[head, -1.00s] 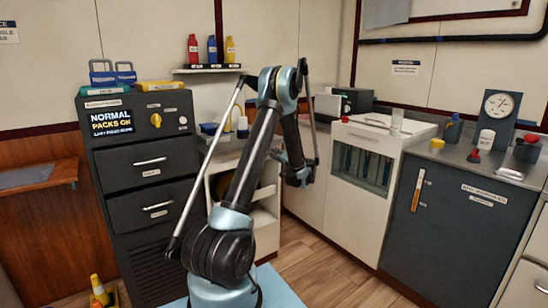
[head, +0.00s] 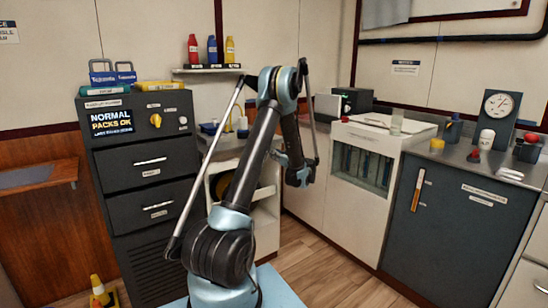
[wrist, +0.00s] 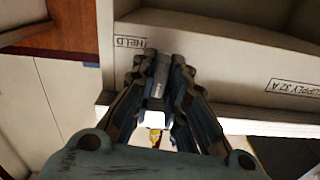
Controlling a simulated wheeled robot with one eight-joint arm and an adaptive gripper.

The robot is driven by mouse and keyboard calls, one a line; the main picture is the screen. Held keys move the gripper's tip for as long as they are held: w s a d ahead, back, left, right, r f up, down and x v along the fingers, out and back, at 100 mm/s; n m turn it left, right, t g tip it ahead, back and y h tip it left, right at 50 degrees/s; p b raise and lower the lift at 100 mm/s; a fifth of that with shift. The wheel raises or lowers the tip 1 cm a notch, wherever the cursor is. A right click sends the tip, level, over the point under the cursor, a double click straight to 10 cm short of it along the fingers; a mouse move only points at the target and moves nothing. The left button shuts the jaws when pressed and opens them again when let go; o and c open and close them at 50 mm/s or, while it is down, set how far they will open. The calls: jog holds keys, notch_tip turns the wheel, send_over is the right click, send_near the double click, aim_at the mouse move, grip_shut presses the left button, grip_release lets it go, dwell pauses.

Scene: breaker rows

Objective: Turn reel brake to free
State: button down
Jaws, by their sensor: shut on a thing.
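In the wrist view my gripper (wrist: 162,68) is shut on a narrow grey piece (wrist: 157,88), which looks like the reel brake's lever. The fingers hide most of it. The lever's exact angle cannot be told. A label reading HELD (wrist: 130,43) is on the pale panel just left of the fingertips. No label for free is readable. In the head view my arm covers part of the pale open unit with a dark and yellow reel (head: 265,190) inside. The fingertips and the brake cannot be made out there.
A label reading SUPPLY 32 A (wrist: 291,90) is on the pale panel at right in the wrist view. A dark drawer cabinet (head: 150,165) stands left of the arm. A white counter unit (head: 362,165) stands to the right. Wooden floor is open in front.

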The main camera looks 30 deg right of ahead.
jog(key=shift+a+f+n, duration=0.1)
jog(key=shift+n, duration=0.6)
jog(key=c, duration=1.6)
grip_release()
jog(key=s+d, duration=0.1)
jog(key=s, duration=1.1)
jog(key=shift+w, duration=0.1)
